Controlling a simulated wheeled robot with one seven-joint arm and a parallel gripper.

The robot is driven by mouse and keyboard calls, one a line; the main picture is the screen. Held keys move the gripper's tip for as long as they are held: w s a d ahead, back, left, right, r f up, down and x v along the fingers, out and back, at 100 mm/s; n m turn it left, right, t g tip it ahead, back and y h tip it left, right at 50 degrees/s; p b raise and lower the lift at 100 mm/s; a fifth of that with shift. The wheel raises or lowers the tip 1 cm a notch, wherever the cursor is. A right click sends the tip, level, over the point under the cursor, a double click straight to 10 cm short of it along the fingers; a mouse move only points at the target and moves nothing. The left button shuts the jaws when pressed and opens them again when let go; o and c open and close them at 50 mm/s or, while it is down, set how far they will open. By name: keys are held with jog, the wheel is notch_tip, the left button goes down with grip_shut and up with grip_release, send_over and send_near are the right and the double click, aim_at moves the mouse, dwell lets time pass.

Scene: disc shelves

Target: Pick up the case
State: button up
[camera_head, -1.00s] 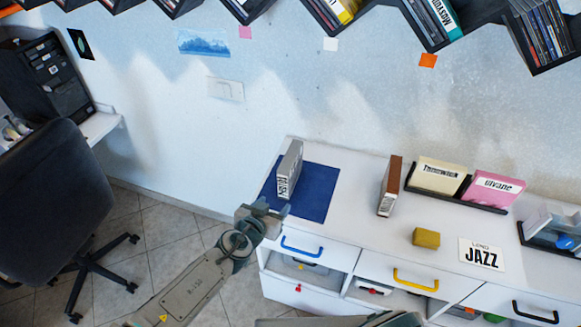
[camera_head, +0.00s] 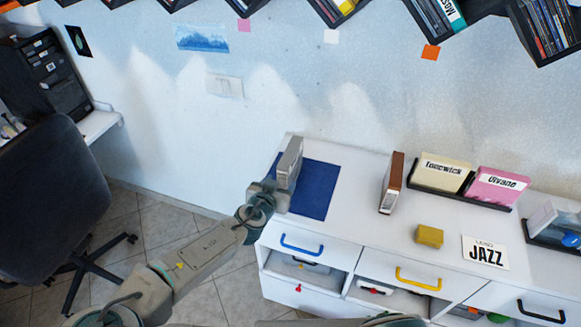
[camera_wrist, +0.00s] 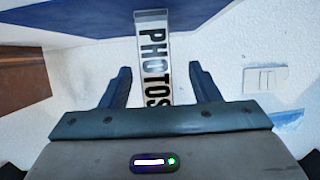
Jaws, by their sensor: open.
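A grey upright case (camera_head: 291,160) stands on the blue mat (camera_head: 319,192) at the left end of the white cabinet. In the wrist view the case (camera_wrist: 153,55) shows its narrow spine with the word PHOTOS. My gripper (camera_head: 275,188) is at the front of the case and hides its lower part in the head view. In the wrist view my gripper (camera_wrist: 161,80) is open, with one finger on each side of the spine and a gap on both sides. The spine's near end is hidden by the gripper body.
A brown case (camera_head: 391,183) stands upright right of the mat. A yellow block (camera_head: 429,236) and a JAZZ card (camera_head: 485,253) lie in front. Shelves (camera_head: 440,25) hang above.

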aim_at(282, 172)
jog(key=shift+x, duration=2.25)
jog(key=shift+d+r, duration=0.15)
jog(key=shift+d, duration=0.05)
grip_shut()
jog(key=shift+r, duration=0.7)
notch_tip(282, 172, up, 3)
jog(key=shift+f+b, duration=0.2)
jog(key=shift+b, duration=0.4)
jog(key=s+d+r+b, duration=0.1)
jog(key=s+d+r, duration=0.5)
jog(key=d, duration=0.3)
jog(key=shift+s+d+r, duration=0.35)
jog(key=shift+r, duration=0.1)
